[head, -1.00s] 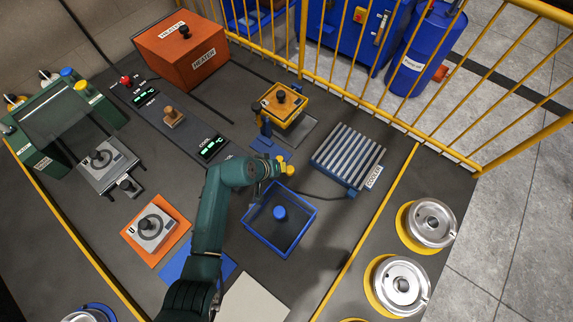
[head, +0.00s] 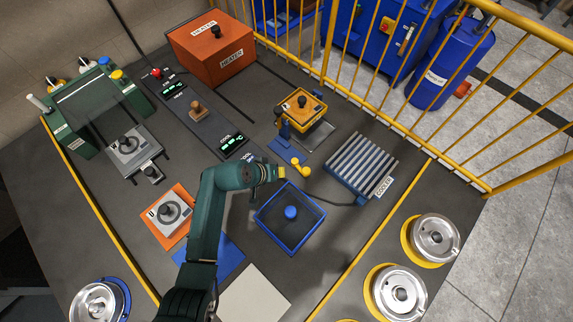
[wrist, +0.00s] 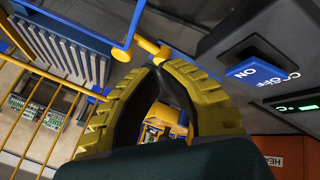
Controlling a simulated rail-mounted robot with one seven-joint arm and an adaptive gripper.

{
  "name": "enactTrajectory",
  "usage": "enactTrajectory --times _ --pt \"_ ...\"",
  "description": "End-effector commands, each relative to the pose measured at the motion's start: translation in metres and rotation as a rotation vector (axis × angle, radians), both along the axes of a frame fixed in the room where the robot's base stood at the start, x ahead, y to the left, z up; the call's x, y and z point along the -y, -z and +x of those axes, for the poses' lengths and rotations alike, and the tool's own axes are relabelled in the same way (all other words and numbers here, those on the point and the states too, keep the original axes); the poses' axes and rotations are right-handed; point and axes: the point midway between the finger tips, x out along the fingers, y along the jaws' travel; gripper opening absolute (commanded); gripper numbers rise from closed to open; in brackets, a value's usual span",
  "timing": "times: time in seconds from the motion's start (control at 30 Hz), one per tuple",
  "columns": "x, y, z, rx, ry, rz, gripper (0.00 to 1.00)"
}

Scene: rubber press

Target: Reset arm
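My green arm (head: 210,225) reaches up from the bottom of the head view. My gripper (head: 281,173) has yellow fingers and is above the table, just above the blue-rimmed box in the picture. In the wrist view, the fingers curve in and their tips meet or nearly meet (wrist: 155,63); nothing shows held between them. A blue lever with a yellow knob (head: 304,170) is just right of the gripper in the head view, apart from it. The knob also shows beyond the fingertips in the wrist view (wrist: 152,48).
A blue-rimmed box (head: 262,222) stands close to the gripper. The slatted cooler (head: 361,163) is to the right, the orange heater (head: 212,52) at the back, the green press (head: 72,140) at the left. A yellow fence (head: 385,110) bounds the back right.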

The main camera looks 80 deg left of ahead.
Motion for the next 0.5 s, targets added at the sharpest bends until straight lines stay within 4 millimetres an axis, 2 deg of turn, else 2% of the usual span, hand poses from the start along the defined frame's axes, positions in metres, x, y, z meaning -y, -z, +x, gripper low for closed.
enactTrajectory --times 0.03,0.2,0.5 --pt "0.004 -0.013 -0.007 0.0 -0.003 0.001 0.0" --pt "0.013 -0.033 -0.019 -0.001 -0.001 0.0 0.0" --pt "0.015 -0.037 -0.022 -0.001 0.0 0.0 0.0"
